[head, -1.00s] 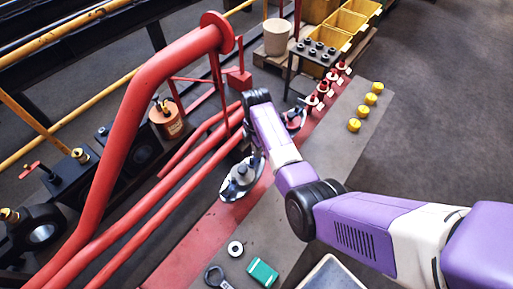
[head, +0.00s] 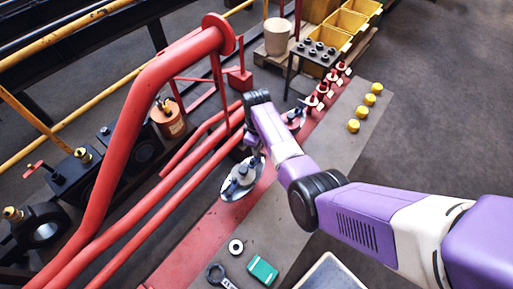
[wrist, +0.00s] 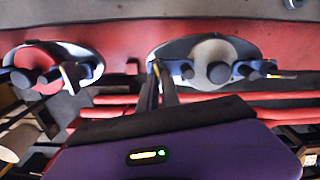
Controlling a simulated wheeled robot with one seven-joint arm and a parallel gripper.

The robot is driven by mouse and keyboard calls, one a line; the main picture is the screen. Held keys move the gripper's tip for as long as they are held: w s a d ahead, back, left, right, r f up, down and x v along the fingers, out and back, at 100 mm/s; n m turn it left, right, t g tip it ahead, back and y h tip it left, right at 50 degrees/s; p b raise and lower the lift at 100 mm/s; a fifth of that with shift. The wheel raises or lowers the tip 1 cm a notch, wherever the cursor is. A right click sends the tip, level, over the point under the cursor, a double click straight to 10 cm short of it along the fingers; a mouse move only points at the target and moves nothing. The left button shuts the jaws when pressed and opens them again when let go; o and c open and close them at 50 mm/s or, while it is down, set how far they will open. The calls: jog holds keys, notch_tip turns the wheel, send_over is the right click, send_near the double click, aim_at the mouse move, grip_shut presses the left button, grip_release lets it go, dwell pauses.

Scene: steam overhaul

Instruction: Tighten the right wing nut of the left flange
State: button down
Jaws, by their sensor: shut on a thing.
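The left flange (head: 241,182) is an oval grey plate with a round raised middle and a dark knob, on the red strip. It is the larger flange in the wrist view (wrist: 208,50). A blue wing nut (wrist: 250,70) shows on its right side in the wrist view. In the head view my arm's end covers that side. The nut's turn angle cannot be told.
A second flange (wrist: 70,58) stands farther along the strip. Red pipes (head: 165,185) run close beside the flanges. A ring (head: 236,246), a wrench (head: 219,276) and a green box (head: 262,271) lie nearby. Yellow caps (head: 376,88) lie at the bench's far end.

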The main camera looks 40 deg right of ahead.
jog(key=shift+d+m, duration=0.1)
jog(key=shift+m, duration=1)
jog(key=c, duration=1.6)
grip_release()
jog(key=shift+o, duration=0.2)
notch_tip(320, 180, up, 8)
jog(key=shift+f, duration=0.1)
